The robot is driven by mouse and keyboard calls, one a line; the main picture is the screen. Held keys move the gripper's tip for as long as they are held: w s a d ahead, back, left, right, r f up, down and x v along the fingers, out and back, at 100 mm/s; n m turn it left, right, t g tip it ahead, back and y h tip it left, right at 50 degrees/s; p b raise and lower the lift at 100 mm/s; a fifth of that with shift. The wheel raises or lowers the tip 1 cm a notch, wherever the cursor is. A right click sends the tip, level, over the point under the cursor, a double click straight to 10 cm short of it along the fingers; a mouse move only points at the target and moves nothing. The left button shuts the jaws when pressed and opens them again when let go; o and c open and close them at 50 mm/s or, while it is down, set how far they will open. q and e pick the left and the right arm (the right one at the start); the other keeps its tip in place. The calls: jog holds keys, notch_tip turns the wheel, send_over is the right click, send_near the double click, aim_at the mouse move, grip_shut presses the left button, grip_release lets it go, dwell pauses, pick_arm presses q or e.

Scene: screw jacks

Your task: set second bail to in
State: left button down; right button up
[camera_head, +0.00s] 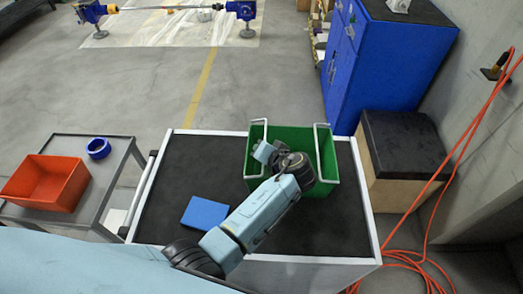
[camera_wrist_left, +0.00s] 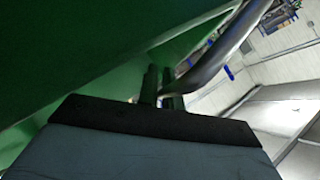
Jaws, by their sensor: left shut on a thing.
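A green crate (camera_head: 292,133) with two pale metal bails stands at the back of the black-topped cart. The left bail (camera_head: 248,165) is at the crate's left side, and the right bail (camera_head: 317,150) is at its right side. My left gripper (camera_head: 262,151) is at the left bail, with my wrist over the crate and hiding part of it. In the left wrist view the fingers (camera_wrist_left: 161,86) are shut on the grey bail bar (camera_wrist_left: 222,50), beside the green crate wall (camera_wrist_left: 80,45). My right gripper is not in view.
A blue block (camera_head: 204,212) lies on the cart (camera_head: 330,235), left of my forearm. An orange bin (camera_head: 45,182) and a blue ring (camera_head: 98,148) are on a side table at left. A blue cabinet (camera_head: 375,60) and a black-topped box (camera_head: 402,145) stand behind and right.

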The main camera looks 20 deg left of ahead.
pick_arm(q)
jog(key=c, duration=1.6)
grip_release()
jog(key=shift+o, duration=0.2)
jog(key=p+v, duration=0.5)
jog(key=v, duration=0.8)
jog(key=shift+r, duration=0.15)
jog(key=shift+s, duration=0.1)
